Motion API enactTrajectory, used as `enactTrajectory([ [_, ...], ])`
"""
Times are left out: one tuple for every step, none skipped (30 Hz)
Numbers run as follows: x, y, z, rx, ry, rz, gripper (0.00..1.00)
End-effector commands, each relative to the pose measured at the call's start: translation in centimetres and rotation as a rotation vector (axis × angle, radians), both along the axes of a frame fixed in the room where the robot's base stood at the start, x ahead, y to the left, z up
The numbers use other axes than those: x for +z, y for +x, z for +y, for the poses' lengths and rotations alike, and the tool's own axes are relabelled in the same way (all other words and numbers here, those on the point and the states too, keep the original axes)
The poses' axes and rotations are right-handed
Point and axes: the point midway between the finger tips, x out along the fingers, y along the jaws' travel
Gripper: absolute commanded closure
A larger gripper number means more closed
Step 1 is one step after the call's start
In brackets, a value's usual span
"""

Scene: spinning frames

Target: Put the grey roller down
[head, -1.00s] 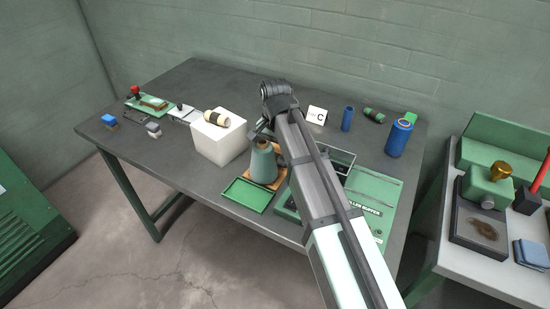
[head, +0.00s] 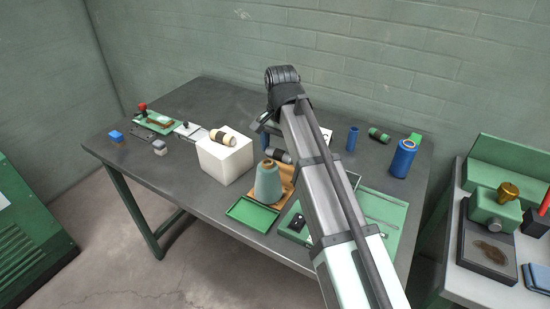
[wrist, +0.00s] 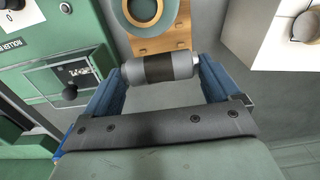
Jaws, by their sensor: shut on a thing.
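The grey roller (wrist: 160,68), with a dark middle band and pale end pins, lies crosswise between the blue fingers of my gripper (wrist: 157,75) in the wrist view. The gripper is shut on it by its ends. In the head view the roller (head: 280,155) shows just left of my arm, beside the top of a grey-green cone (head: 267,187). My arm hides part of the gripper there. A wooden board (wrist: 155,45) lies beyond the roller in the wrist view, with the cone (wrist: 125,22) on it. I cannot tell whether the roller touches the board.
A white block (head: 224,163) with a cream roller (head: 222,137) on top stands left of the cone. A green tray (head: 253,214) lies in front. A dark box partly hidden by my arm is to the right. Blue cylinders (head: 402,160) stand at the back right.

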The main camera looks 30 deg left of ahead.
Motion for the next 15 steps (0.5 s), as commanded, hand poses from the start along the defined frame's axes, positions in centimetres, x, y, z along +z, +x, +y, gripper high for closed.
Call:
enactTrajectory([
  [0.5,0.0,0.0,0.000,0.001,-0.001,0.45],
  [0.7,0.0,0.0,0.000,0.001,-0.001,0.45],
  [0.9,0.0,0.0,0.000,0.000,0.000,0.45],
  [1.0,0.0,0.0,0.000,0.000,0.000,0.45],
  [1.1,0.0,0.0,0.000,0.000,0.000,0.45],
  [1.2,0.0,0.0,0.000,0.000,0.000,0.45],
  [1.3,0.0,0.0,0.000,0.000,0.000,0.45],
  [1.4,0.0,0.0,0.000,0.000,0.000,0.45],
  [1.7,0.0,0.0,0.000,0.000,0.000,0.45],
  [1.9,0.0,0.0,0.000,0.000,0.000,0.45],
  [2.2,0.1,0.0,0.000,0.001,-0.001,0.45],
  [2.8,0.1,0.1,0.000,0.001,-0.001,0.45],
  [3.2,0.1,0.1,0.000,0.001,-0.001,0.45],
  [3.8,0.1,0.1,0.000,0.001,-0.001,0.45],
  [4.3,0.1,0.1,0.000,0.001,-0.001,0.45],
])
